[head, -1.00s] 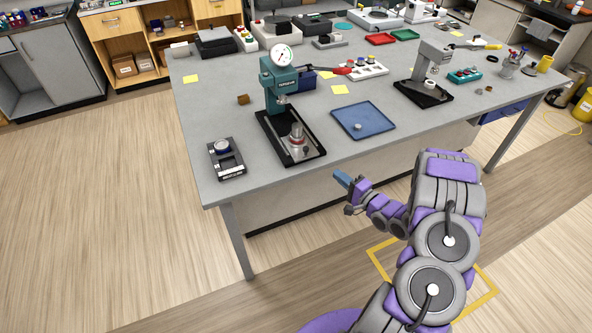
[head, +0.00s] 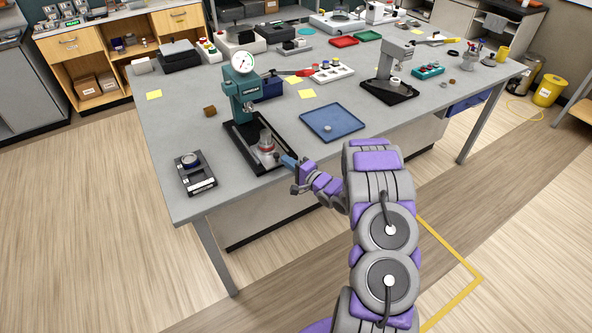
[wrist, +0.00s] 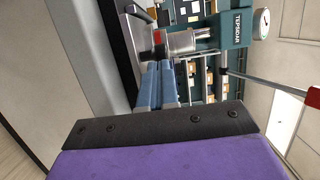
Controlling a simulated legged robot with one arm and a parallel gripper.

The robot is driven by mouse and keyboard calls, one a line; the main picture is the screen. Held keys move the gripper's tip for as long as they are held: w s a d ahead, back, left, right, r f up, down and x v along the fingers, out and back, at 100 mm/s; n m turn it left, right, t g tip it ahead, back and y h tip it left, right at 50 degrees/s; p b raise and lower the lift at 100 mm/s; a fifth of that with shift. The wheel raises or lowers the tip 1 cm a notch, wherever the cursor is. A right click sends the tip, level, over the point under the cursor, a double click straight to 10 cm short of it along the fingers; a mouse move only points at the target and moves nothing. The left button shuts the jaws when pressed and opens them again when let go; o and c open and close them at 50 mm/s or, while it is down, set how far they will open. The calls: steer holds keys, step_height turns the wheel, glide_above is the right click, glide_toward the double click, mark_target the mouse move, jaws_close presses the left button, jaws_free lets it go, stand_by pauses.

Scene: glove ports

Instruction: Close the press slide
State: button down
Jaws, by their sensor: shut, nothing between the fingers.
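The teal press (head: 241,92), with a round dial gauge on top, stands on a black base near the table's front edge. Its slide, a light grey plate (head: 268,159), sits at the front of the base and carries a clear-and-metal cylinder (head: 266,141). In the wrist view, the cylinder (wrist: 188,40) and slide plate (wrist: 137,52) show just beyond my fingertips. My gripper (head: 288,160) is at the front right of the slide; its blue fingers (wrist: 158,86) are together and empty. I cannot tell whether they touch the slide.
A blue tray (head: 331,121) lies right of the press, and a black device (head: 194,172) lies left of it. The press lever's red grip (head: 310,73) sticks out right. A second, grey press (head: 391,67) stands further right. Floor left of the table is clear.

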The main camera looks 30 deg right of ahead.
steer(key=shift+w+a, duration=0.2)
steer(key=shift+w, duration=0.1)
steer(key=shift+w+a+r, duration=0.1)
steer(key=shift+w+a, duration=0.05)
steer(key=shift+a, duration=0.35)
steer(key=shift+w+d, duration=0.1)
steer(key=shift+d, duration=0.05)
